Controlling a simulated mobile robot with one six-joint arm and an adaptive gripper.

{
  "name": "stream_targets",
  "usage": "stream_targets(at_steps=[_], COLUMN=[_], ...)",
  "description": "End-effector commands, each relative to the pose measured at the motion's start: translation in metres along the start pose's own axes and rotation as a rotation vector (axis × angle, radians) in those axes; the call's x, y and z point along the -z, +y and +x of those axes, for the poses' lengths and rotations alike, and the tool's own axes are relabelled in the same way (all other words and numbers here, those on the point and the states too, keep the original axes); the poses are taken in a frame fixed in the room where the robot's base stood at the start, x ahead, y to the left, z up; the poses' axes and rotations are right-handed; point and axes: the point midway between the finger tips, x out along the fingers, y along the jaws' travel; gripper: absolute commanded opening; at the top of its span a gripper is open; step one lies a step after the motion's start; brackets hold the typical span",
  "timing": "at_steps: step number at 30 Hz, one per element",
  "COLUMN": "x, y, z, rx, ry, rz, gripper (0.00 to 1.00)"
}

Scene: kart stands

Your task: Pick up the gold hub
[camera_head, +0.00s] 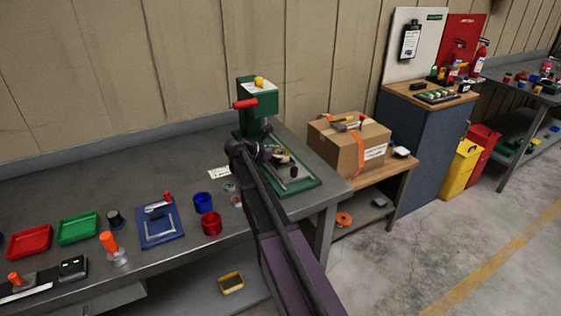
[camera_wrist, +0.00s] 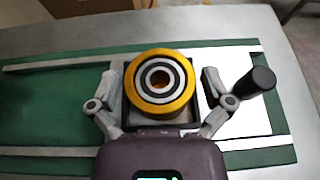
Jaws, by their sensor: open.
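The gold hub (camera_wrist: 186,98) is a round gold ring with dark and pale inner rings and an orange-brown centre. In the wrist view it sits in a dark square holder (camera_wrist: 187,123) on the green press base. My gripper (camera_wrist: 162,76) is open, with one finger on the left of the hub and one on the right; gaps show on both sides. In the head view my arm reaches over the press base (camera_head: 300,187), and my gripper (camera_head: 268,155) largely hides the hub there.
The green press (camera_head: 262,103) with a red handle (camera_head: 245,104) stands behind my gripper. A black knob (camera_wrist: 256,81) is close to the right finger. Blue and red cups (camera_head: 211,224) stand to the left on the bench. A cardboard box (camera_head: 345,150) stands to the right.

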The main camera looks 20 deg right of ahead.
Motion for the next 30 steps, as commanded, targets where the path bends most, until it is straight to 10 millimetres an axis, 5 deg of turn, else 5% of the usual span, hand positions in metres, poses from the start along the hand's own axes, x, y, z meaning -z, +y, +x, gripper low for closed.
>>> stream_targets(at_steps=[15,24,30], x=[-0.0002,-0.0001,-0.0004], y=[0.0001,0.0,0.0], z=[-0.0001,-0.0001,-0.0001], rx=[0.0,0.0,0.0], ry=[0.0,0.0,-0.001], rz=[0.0,0.0,0.0], gripper=[1.0,0.17,0.17])
